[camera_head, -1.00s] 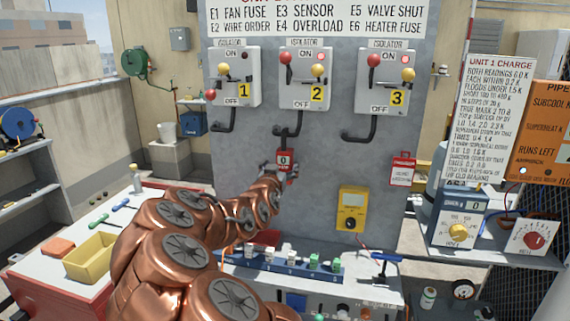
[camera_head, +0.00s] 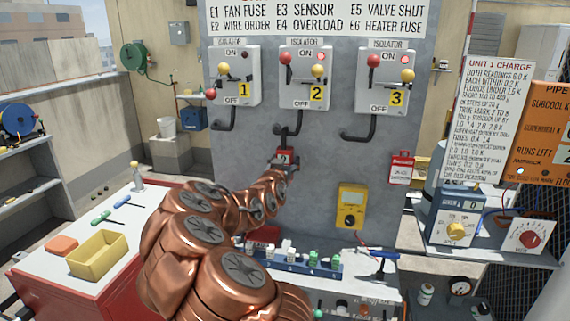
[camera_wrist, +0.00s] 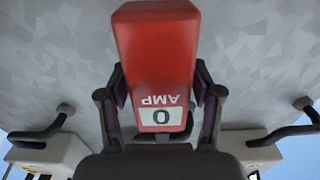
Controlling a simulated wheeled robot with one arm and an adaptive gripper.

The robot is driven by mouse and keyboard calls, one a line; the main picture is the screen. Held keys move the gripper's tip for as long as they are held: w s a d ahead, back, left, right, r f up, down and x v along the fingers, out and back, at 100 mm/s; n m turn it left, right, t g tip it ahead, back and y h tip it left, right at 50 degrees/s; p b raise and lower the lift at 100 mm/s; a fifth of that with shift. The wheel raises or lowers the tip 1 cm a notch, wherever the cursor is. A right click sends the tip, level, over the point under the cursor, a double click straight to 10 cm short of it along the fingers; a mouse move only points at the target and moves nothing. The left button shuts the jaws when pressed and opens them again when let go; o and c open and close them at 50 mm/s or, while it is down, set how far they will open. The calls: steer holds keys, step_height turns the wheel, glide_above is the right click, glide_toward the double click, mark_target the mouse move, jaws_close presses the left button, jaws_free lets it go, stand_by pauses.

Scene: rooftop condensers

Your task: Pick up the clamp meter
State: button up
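The clamp meter (camera_head: 286,155) is a red block in front of the grey panel, just below the middle isolator. In the wrist view the red clamp meter (camera_wrist: 157,50) fills the upper middle, with AMP and a 0 display upside down. My gripper (camera_wrist: 161,88) has one dark finger on each side of it, and both fingers appear to press on its sides. In the head view my gripper (camera_head: 284,166) is partly hidden by my copper arm and the meter. I cannot tell whether the meter still touches the panel or cable.
Three isolators (camera_head: 306,78) with dark bent pipes sit above on the panel. A yellow meter (camera_head: 351,207) and a red tag (camera_head: 401,168) are to the right. Below is a bench with a blue terminal strip (camera_head: 305,265). A yellow tray (camera_head: 98,255) stands on the left cabinet.

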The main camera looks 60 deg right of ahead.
steer(key=c, duration=1)
steer(key=shift+r, duration=0.1)
